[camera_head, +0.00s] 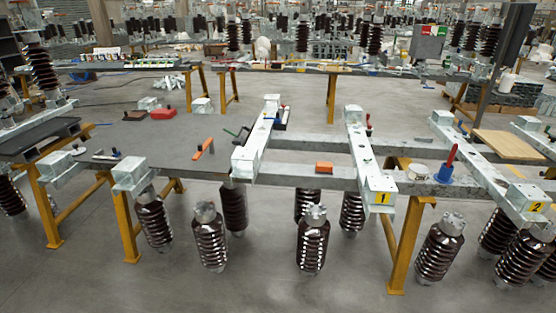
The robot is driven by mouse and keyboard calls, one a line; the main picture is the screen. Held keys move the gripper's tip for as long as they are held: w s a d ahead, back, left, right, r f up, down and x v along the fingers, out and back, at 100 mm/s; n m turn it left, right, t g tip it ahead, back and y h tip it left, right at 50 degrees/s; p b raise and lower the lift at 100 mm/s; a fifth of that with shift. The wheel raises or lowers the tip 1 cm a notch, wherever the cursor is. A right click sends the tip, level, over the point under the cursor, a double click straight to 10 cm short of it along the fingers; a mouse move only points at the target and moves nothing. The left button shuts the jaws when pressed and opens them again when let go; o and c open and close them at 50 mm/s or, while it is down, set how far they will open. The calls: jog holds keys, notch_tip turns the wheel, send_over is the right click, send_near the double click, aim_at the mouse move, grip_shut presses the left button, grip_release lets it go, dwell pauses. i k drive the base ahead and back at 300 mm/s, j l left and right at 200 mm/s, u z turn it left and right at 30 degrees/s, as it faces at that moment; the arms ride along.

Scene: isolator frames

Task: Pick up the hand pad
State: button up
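I cannot tell for sure which thing is the hand pad. A flat reddish-brown block (163,113) lies on the grey tabletop at the left, with a dark flat piece (134,115) beside it. A small orange block (324,167) lies on the front metal beam near the middle. All of these are small in the picture. My gripper is not in view.
The grey tabletop (175,150) also bears an orange-handled tool (203,149). Steel frame beams (357,150) stand on yellow legs (405,245), with brown ribbed insulators (313,240) below. A blue pot (443,173) stands at right.

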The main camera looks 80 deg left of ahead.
aim_at(321, 168)
jog(key=u, duration=1.95)
